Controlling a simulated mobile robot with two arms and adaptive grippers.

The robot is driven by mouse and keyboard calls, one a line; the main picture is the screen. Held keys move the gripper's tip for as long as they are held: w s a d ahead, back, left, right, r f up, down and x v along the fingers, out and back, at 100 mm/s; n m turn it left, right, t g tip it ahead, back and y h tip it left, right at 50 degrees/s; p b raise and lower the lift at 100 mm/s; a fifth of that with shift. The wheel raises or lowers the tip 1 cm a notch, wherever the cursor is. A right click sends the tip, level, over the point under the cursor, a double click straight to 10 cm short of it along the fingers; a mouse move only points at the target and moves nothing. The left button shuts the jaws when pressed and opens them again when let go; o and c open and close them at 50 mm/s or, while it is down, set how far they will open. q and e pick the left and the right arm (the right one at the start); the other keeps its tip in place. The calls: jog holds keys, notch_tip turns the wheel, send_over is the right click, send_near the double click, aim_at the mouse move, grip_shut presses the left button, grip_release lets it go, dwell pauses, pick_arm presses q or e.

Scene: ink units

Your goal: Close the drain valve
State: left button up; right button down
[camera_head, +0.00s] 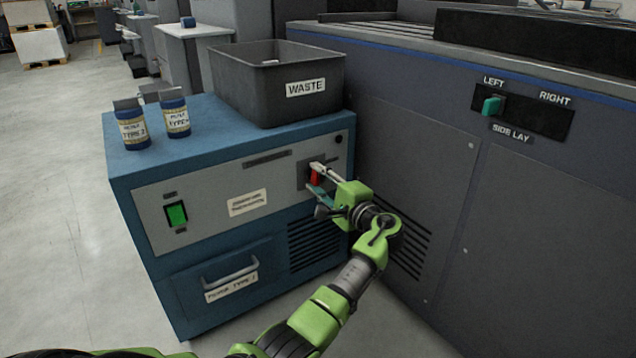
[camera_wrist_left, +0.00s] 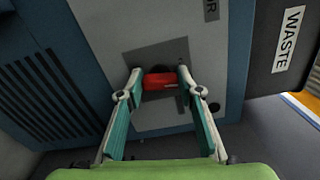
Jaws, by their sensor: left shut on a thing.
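The red drain valve handle (camera_head: 316,177) is on a dark square plate at the upper right of the blue unit's grey front panel. It points roughly up and down in the head view. My left gripper (camera_head: 318,180) reaches it from the front right and is shut on it. In the left wrist view the red handle (camera_wrist_left: 160,81) lies between the two fingertips of my left gripper (camera_wrist_left: 159,77). The fingers partly hide the handle in the head view. My right gripper is not in view.
A large grey machine (camera_head: 540,220) stands close on the right. Floor at left is clear.

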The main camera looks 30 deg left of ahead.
pick_arm(q)
jog(key=shift+f+n+b, duration=0.1)
jog(key=shift+n+b, duration=0.3)
jog(key=shift+n, duration=0.7)
jog(key=o, duration=1.1)
jog(key=shift+a, duration=0.1)
jog(key=v, duration=1.2)
